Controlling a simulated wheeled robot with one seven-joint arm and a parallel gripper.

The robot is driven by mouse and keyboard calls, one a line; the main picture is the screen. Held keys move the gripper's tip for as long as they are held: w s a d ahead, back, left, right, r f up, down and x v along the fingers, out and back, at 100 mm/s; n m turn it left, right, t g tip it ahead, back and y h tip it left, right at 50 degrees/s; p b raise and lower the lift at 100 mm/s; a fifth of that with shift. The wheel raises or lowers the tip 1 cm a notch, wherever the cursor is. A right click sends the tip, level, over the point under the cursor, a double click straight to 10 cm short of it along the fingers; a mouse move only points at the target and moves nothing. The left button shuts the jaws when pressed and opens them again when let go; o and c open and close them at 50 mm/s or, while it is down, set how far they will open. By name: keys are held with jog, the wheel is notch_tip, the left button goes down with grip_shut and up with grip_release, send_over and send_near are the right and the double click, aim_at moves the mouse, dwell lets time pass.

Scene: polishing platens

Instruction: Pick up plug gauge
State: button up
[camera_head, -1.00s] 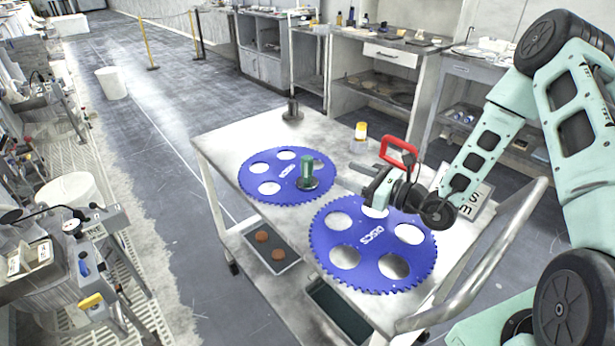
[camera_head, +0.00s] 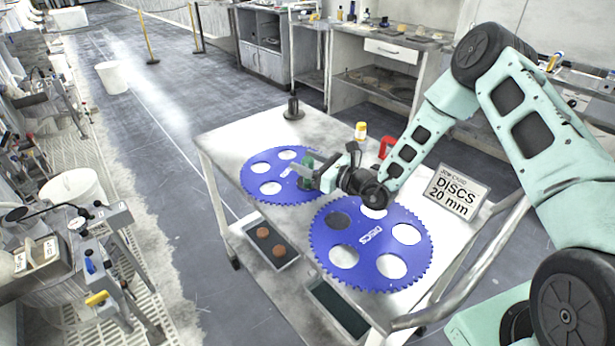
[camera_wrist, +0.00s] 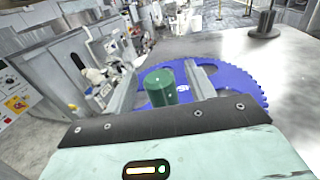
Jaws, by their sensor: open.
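A green cylinder (camera_head: 307,162), which looks like the plug gauge, stands upright on the left blue toothed disc (camera_head: 258,186). It also shows in the wrist view (camera_wrist: 160,87). My gripper (camera_wrist: 163,68) is open, with one finger to each side of the cylinder and a gap visible on the right. In the head view my gripper (camera_head: 304,173) is at the cylinder and partly hides it. I cannot tell whether either finger touches it.
A second blue disc (camera_head: 374,262) lies nearer on the cart top. A dark stand (camera_head: 293,109), a yellow-capped bottle (camera_head: 360,131), a red-framed item (camera_head: 387,146) and a "DISCS 20 mm" sign (camera_head: 455,192) stand around. The cart's back left is mostly clear.

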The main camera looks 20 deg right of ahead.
grip_shut()
jog(key=shift+r, duration=0.1)
dwell(1.3)
